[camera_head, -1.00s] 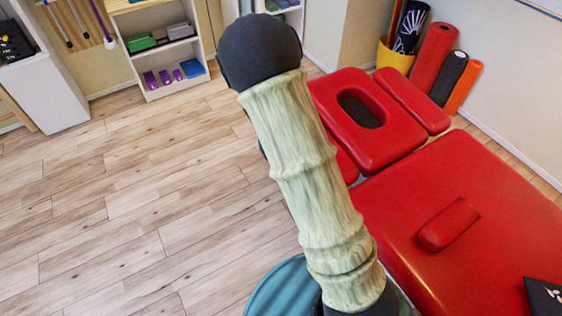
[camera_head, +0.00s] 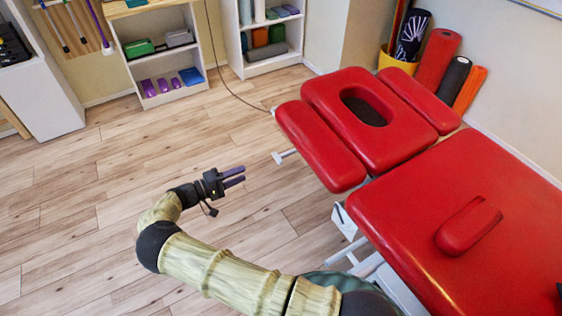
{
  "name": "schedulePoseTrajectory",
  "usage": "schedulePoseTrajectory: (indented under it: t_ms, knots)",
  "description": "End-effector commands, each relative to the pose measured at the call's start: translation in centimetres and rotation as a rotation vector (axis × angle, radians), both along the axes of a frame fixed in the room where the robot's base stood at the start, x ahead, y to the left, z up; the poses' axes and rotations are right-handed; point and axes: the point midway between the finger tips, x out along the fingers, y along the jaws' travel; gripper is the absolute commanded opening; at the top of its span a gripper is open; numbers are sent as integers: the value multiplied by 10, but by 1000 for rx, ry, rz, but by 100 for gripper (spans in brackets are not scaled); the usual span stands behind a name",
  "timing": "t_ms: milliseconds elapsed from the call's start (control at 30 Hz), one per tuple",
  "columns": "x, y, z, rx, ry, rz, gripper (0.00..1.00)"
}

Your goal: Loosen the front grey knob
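A grey knob (camera_head: 278,158) on a short pale shaft sticks out to the left from under the red left armrest (camera_head: 320,146) of the treatment table. A second small pale end (camera_head: 274,112) shows farther back by the same armrest, too small to make out well. My gripper (camera_head: 240,176) is in the air to the left of the grey knob, apart from it. Its two purple fingers point right, towards the table, with a narrow gap between them and nothing held.
The red table top (camera_head: 470,190) carries a small red bolster (camera_head: 468,226). The headrest (camera_head: 372,120) has a dark face hole. White frame parts (camera_head: 348,222) show below the table. Low shelves (camera_head: 165,60) stand at the back. The wooden floor (camera_head: 90,220) at left is clear.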

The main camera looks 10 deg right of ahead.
Motion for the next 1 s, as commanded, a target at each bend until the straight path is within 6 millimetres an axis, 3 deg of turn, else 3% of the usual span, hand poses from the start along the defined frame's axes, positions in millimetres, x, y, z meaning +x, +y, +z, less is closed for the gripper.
schedulePoseTrajectory:
  t_ms: [133, 533, 1000]
  knots:
    - [0, 7, -3, -23, -19, 21, 37]
    - [2, -1, -2, -20, -15, 17, 37]
    - [25, -72, -2, -20, -15, 15, 37]
